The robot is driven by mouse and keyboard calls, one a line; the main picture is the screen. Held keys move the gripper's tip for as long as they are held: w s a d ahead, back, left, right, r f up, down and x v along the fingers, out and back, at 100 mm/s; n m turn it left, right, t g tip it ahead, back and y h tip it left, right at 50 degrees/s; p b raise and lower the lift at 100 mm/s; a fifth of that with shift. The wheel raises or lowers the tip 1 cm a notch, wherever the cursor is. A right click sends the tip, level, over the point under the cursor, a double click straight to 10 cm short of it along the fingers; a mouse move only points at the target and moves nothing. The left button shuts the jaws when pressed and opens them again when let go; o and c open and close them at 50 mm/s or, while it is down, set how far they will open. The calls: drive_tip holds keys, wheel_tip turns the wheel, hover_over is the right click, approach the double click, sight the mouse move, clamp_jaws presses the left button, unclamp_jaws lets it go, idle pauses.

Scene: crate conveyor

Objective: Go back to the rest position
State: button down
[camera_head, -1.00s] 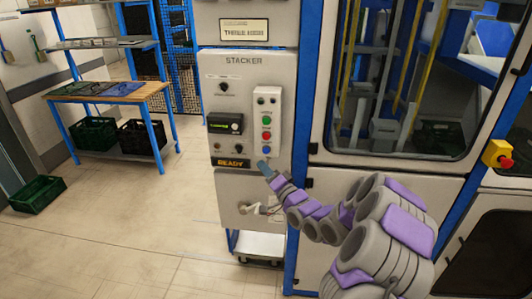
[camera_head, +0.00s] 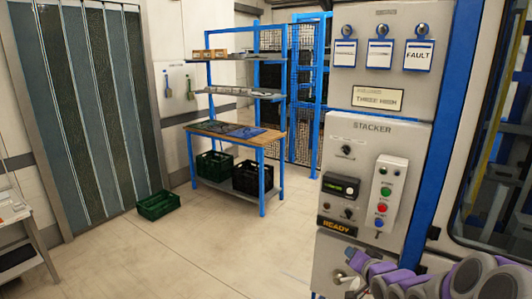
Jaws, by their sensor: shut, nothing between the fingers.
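My arm, with grey and purple links, reaches in from the lower right corner. My gripper (camera_head: 351,257) is at its far end, small and shut, just below the READY sign (camera_head: 337,226) on the stacker control panel (camera_head: 343,185). Nothing shows in its fingers. I cannot tell whether it touches the panel. The panel carries a black knob, a small display, and a column of green, red and blue buttons (camera_head: 382,208). The links hide part of the cabinet below the panel.
A blue-framed shelf bench (camera_head: 270,155) stands at the back with dark crates beneath. A green crate (camera_head: 158,205) lies on the floor (camera_head: 190,255) to its left. A strip curtain (camera_head: 95,110) and a small table (camera_head: 15,230) are at left. The middle floor is clear.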

drive_tip(key=s+a+n+g, duration=0.2)
drive_tip(key=s+a+g, duration=0.2)
drive_tip(key=s, duration=1.1)
drive_tip(key=s+a+r+n+g+h, duration=0.1)
drive_tip(key=s+a+g, duration=0.3)
drive_tip(key=s, duration=1.1)
drive_tip(key=s+a+n+g+h, duration=0.1)
drive_tip(key=s+a+g, duration=0.3)
drive_tip(key=s, duration=1.2)
drive_tip(key=n+g, duration=0.1)
drive_tip(key=g, duration=0.2)
drive_tip(key=shift+r+n, duration=0.15)
drive_tip(key=shift+n, duration=0.25)
